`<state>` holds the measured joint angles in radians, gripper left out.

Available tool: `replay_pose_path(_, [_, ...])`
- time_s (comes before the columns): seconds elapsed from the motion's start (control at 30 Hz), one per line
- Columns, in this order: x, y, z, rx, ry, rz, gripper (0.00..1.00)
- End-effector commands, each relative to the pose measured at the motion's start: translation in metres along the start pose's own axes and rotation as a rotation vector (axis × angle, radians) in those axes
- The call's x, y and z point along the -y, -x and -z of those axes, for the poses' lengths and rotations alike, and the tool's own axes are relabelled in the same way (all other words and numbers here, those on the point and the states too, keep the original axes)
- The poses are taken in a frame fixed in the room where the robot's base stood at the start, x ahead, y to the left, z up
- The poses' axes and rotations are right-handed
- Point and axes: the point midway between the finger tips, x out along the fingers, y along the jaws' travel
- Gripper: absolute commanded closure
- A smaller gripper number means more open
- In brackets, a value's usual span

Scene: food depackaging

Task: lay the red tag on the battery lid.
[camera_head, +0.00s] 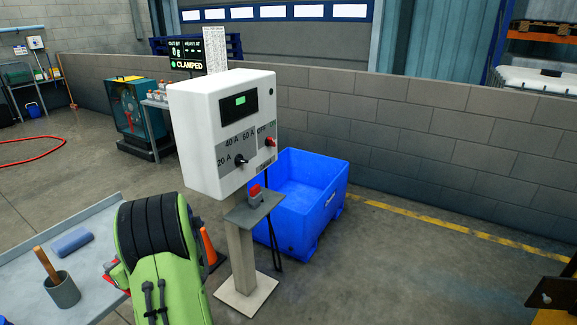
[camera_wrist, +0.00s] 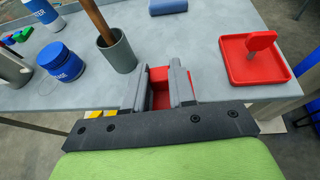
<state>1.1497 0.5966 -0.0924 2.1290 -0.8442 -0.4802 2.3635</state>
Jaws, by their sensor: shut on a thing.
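My gripper (camera_wrist: 160,88) is over the edge of the grey table in the wrist view. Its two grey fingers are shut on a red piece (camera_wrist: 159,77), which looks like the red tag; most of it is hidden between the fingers. In the head view my green arm hides the gripper, and a little red shows at the arm's left side; I cannot tell what it is. I cannot make out a battery lid in either view.
The grey table (camera_wrist: 215,65) bears a grey cup (camera_wrist: 118,53) with a wooden handle, blue containers (camera_wrist: 60,62) and a red tray (camera_wrist: 254,68) with an upright red piece. A white control box (camera_head: 205,110) on a post and a blue bin (camera_head: 320,215) stand beyond.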

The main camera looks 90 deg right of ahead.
Motion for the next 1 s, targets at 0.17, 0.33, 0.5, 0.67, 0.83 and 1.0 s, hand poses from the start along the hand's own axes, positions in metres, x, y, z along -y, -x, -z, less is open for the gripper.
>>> replay_pose_path(0.17, [-0.029, 0.007, 0.011, 0.000, 0.038, -0.103, 1.00])
replay_pose_path(0.33, [-0.067, 0.015, 0.026, 0.000, 0.093, -0.240, 1.00])
replay_pose_path(0.5, [-0.122, 0.028, 0.046, 0.002, 0.171, -0.437, 1.00])
replay_pose_path(0.67, [-0.200, 0.045, 0.074, 0.002, 0.287, -0.719, 1.00])
replay_pose_path(0.83, [-0.267, 0.060, 0.099, 0.004, 0.394, -0.958, 1.00])
replay_pose_path(1.0, [-0.312, 0.071, 0.117, 0.004, 0.464, -1.124, 1.00])
